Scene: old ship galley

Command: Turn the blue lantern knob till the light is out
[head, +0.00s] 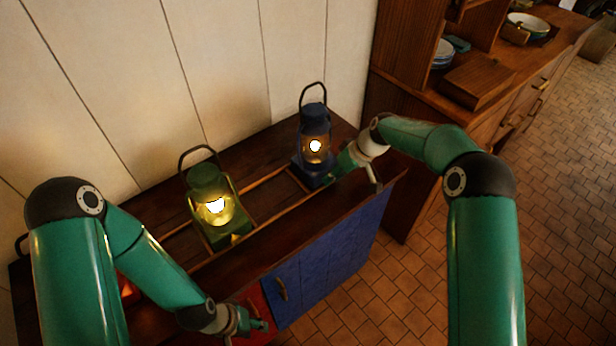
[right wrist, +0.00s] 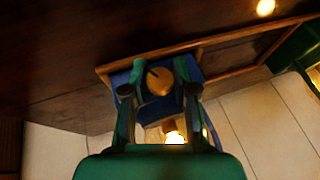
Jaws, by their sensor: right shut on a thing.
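The blue lantern (head: 314,138) stands upright at the far right end of the dark wooden counter, and its light is on. Its round brass-coloured knob (right wrist: 159,79), with a dark pointer mark, shows in the right wrist view at the lantern's blue base (right wrist: 123,78). My right gripper (right wrist: 160,92) is shut on the knob, one finger at each side. In the head view, my right gripper (head: 340,168) reaches the lantern base from the right and hides the knob. My left gripper (head: 258,325) hangs low by the counter's front, away from the lanterns; its fingers are too small to judge.
A lit green lantern (head: 211,200) stands left of the blue one, within wooden rails on the counter (head: 290,218). A red item (head: 127,290) is partly hidden behind my left arm. A wooden cabinet (head: 480,80) with dishes stands to the right. The tiled floor (head: 420,270) is clear.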

